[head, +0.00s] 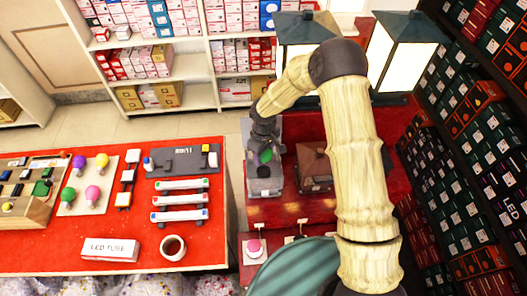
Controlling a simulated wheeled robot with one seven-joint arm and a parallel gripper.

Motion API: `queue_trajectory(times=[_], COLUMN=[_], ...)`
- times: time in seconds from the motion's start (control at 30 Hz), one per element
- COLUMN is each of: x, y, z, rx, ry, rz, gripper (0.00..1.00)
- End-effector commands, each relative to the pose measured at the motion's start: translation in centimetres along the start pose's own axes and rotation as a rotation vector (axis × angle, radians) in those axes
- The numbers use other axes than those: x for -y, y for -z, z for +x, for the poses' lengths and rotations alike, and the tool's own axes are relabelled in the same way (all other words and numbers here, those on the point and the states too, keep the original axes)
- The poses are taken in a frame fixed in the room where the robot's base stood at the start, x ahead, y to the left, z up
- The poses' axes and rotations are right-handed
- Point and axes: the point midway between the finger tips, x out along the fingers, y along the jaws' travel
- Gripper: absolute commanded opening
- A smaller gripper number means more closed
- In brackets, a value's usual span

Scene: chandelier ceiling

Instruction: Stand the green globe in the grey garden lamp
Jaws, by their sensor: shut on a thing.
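My gripper (265,148) hangs at the end of my arm over the red display at the centre and points down. It is shut on the green globe (266,156), of which only a small part shows between the fingers. The grey garden lamp (264,186) stands directly below and around it in the picture. My gripper hides part of the lamp's upper side. I cannot tell whether the globe touches the lamp or is just above it.
A brown-roofed lamp (314,165) stands close to the right of the grey one. Large dark lanterns (403,50) stand behind. On the red table (110,232) at left are a board of coloured bulbs (88,182), tube fittings (180,200), an LED tube box (109,248) and a cup (173,247).

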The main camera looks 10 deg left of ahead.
Motion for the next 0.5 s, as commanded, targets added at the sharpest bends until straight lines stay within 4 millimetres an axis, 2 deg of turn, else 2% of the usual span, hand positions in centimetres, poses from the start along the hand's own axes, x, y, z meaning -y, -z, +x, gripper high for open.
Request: queue_trajectory(times=[0.17, 0.5], x=[0.0, 0.1], y=[0.0, 0.0], z=[0.6, 3.3], rx=[0.0, 0.0], ry=[0.0, 0.0], rz=[-0.001, -0.001], gripper=[0.31, 0.31])
